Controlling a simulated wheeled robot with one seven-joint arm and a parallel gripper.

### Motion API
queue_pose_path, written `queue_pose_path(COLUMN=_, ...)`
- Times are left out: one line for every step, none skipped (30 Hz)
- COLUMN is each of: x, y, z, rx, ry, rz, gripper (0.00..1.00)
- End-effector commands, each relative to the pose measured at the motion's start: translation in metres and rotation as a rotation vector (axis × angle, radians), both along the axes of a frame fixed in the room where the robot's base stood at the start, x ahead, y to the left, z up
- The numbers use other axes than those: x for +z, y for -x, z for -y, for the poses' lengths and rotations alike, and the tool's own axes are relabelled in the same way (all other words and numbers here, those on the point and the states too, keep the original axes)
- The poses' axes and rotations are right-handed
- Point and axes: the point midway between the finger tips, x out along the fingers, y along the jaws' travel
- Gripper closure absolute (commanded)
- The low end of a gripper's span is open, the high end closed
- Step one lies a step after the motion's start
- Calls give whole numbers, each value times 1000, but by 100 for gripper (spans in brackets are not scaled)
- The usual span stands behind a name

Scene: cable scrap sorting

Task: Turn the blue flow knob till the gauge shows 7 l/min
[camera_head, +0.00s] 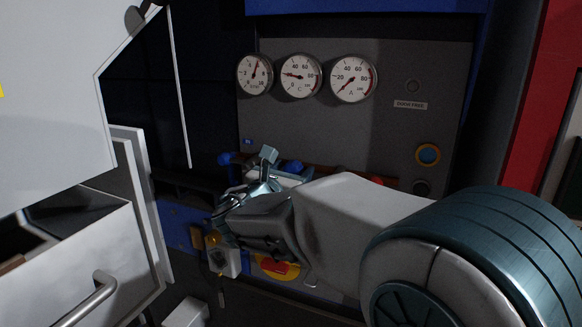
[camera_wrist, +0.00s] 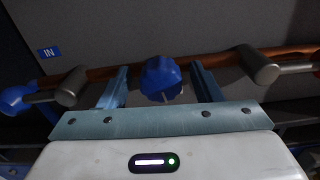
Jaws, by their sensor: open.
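The blue flow knob (camera_wrist: 160,79) is in the middle of the wrist view, in front of a copper pipe. In the head view it shows as a blue knob (camera_head: 292,166) just beyond my gripper, partly hidden. My gripper (camera_wrist: 161,86) is open, with one finger on each side of the knob. Gaps show between the fingers and the knob. The leftmost gauge (camera_head: 255,74) in the head view is the likely flow gauge. Its needle points nearly straight up, slightly right. Its numbers are too small to read surely.
Two more gauges, marked C (camera_head: 301,76) and A (camera_head: 353,78), sit to the right. A copper pipe (camera_wrist: 215,62) with grey fittings (camera_wrist: 262,69) crosses beside the knob. Another blue handle (camera_wrist: 14,100) is at the left. An open white drawer (camera_head: 85,250) stands at the lower left.

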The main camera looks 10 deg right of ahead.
Motion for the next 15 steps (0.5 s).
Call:
queue_pose_path(x=0, y=-2, z=1, rx=-1, ry=0, rz=0, gripper=41)
queue_pose_path(x=0, y=-2, z=2, rx=-1, ry=0, rz=0, gripper=41)
queue_pose_path(x=0, y=-3, z=2, rx=-1, ry=0, rz=0, gripper=41)
queue_pose_path(x=0, y=-3, z=3, rx=-1, ry=0, rz=0, gripper=41)
queue_pose_path(x=0, y=-3, z=3, rx=-1, ry=-1, rz=1, gripper=41)
queue_pose_path(x=0, y=-3, z=3, rx=-1, ry=-1, rz=1, gripper=41)
queue_pose_path(x=0, y=-3, z=3, rx=-1, ry=-1, rz=1, gripper=41)
queue_pose_path(x=0, y=-3, z=3, rx=-1, ry=-1, rz=1, gripper=41)
queue_pose_path(x=0, y=-3, z=3, rx=-1, ry=-1, rz=1, gripper=41)
queue_pose_path(x=0, y=-3, z=3, rx=-1, ry=-1, rz=1, gripper=44)
queue_pose_path(x=0, y=-3, z=3, rx=-1, ry=-1, rz=1, gripper=52)
queue_pose_path(x=0, y=-3, z=3, rx=-1, ry=-1, rz=1, gripper=64)
queue_pose_path(x=0, y=-3, z=3, rx=-1, ry=-1, rz=1, gripper=72)
queue_pose_path(x=0, y=-3, z=3, rx=-1, ry=-1, rz=1, gripper=80)
queue_pose_path(x=0, y=-3, z=3, rx=-1, ry=-1, rz=1, gripper=86)
